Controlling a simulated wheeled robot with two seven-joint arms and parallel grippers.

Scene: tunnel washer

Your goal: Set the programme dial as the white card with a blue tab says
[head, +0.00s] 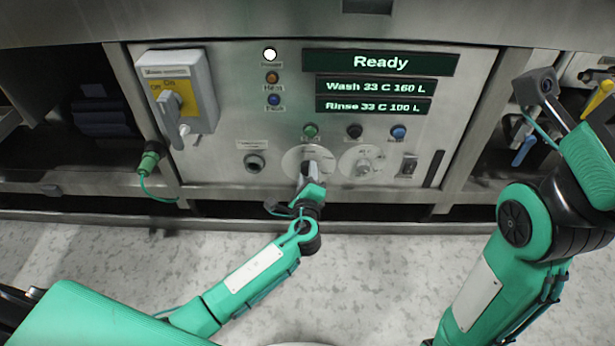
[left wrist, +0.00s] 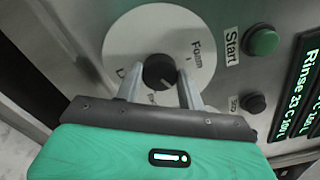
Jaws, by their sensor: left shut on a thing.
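The programme dial (head: 297,160) is a pale disc low in the middle of the panel. In the left wrist view the dial (left wrist: 145,38) has a dark round knob (left wrist: 160,72) at its centre. The knob's pointer is not clear. I see no white card with a blue tab.
The display (head: 381,62) reads "Ready", with wash and rinse lines below. A second dial (head: 362,164) sits just right. Green (head: 310,131), black (head: 354,131) and blue (head: 398,132) buttons are above. A lever switch (head: 172,103) juts out at left. My right arm fills the right side.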

